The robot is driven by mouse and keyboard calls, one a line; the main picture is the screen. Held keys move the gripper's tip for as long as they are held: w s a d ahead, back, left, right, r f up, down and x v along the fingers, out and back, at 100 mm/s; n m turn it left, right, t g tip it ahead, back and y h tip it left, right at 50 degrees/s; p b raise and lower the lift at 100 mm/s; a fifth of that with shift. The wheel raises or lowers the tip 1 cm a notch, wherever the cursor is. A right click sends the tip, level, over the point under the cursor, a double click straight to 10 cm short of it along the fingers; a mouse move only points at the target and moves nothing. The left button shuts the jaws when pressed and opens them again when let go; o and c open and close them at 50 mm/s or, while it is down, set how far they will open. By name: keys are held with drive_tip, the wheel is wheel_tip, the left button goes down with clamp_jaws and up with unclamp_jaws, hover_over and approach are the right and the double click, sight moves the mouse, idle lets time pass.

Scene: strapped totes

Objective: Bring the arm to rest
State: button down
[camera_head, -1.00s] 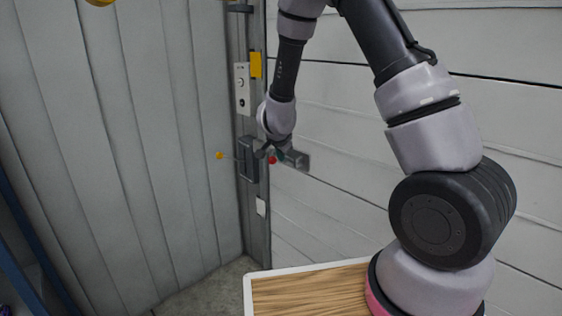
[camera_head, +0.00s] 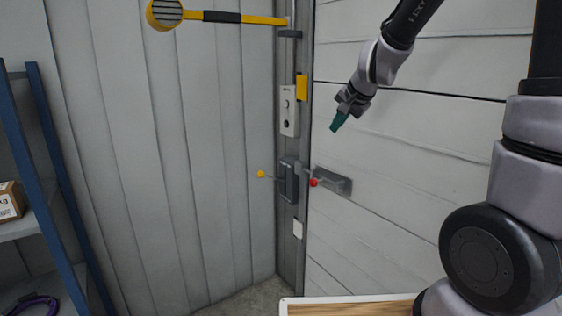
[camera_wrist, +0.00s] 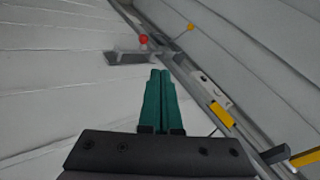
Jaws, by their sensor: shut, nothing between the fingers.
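My gripper (camera_head: 337,123) is in the upper right of the head view, in front of the white plank wall, with its green fingers pointing down and left. In the wrist view its two green fingers (camera_wrist: 160,72) lie side by side, closed and empty. The gripper is up and to the right of a grey latch with a red knob (camera_head: 314,183) and touches nothing that I can see. My arm reaches in from the upper right.
A grey box with a yellow-knobbed lever (camera_head: 261,174) sits on the post. Above it are a pale switch plate (camera_head: 289,110), a yellow block (camera_head: 302,88) and a yellow-and-black bar (camera_head: 222,17). A blue shelf frame (camera_head: 50,170) stands left. A wood-topped surface (camera_head: 350,308) is below.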

drive_tip(key=s+d+r+n, duration=0.2)
drive_tip(key=s+d+r, duration=0.2)
drive_tip(key=s, duration=0.7)
drive_tip(key=s+d+r+n+h, duration=0.1)
drive_tip(key=s+d+r, duration=0.3)
drive_tip(key=s, duration=0.8)
drive_tip(key=shift+d+r+n+g, duration=0.35)
drive_tip(key=shift+r+n+g, duration=0.05)
drive_tip(key=shift+r, duration=0.3)
